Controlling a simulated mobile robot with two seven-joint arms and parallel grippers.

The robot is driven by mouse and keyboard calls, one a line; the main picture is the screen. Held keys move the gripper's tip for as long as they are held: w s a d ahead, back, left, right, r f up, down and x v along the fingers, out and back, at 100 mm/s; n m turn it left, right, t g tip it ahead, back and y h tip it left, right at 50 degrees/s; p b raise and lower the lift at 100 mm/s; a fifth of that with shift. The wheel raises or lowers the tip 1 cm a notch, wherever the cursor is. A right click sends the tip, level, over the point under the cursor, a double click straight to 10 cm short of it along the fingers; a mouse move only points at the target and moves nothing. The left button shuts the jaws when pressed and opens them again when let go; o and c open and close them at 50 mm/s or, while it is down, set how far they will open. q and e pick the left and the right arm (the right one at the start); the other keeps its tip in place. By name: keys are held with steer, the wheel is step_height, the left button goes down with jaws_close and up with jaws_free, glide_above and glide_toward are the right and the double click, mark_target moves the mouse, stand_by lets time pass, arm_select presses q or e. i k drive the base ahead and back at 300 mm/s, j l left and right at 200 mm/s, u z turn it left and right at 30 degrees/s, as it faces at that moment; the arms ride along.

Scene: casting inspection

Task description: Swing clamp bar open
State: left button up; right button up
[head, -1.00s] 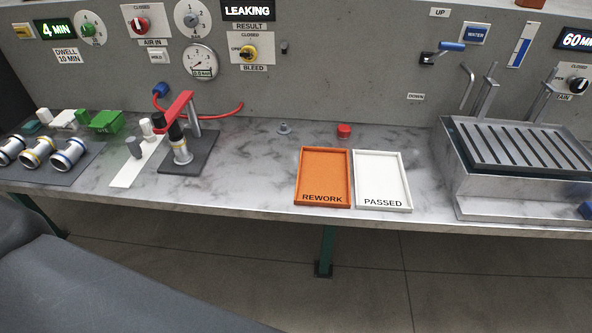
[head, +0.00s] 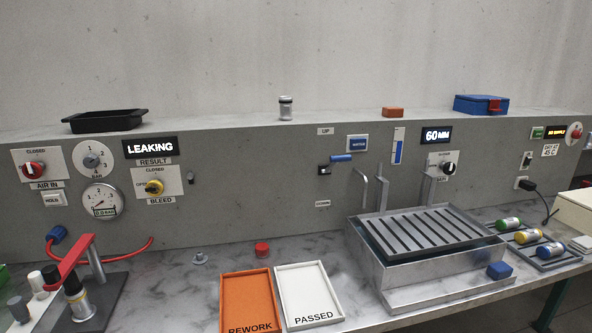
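The red clamp bar (head: 70,258) stands at the lower left of the head view. It is on a post above a dark fixture base (head: 98,303). Its free end reaches toward the front left, over a dark cylinder on top of a casting (head: 80,304) with a gold band. The bar lies over the part, and I cannot tell whether it presses on it. Neither of my grippers is in view.
The orange REWORK tray (head: 249,303) and white PASSED tray (head: 309,294) lie empty at the front middle. A slatted metal tank (head: 420,292) stands to the right. A red hose (head: 130,256) runs behind the clamp. Bench space between fixture and REWORK tray is clear.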

mark_target(54, 276)
steer(key=u, duration=1.4)
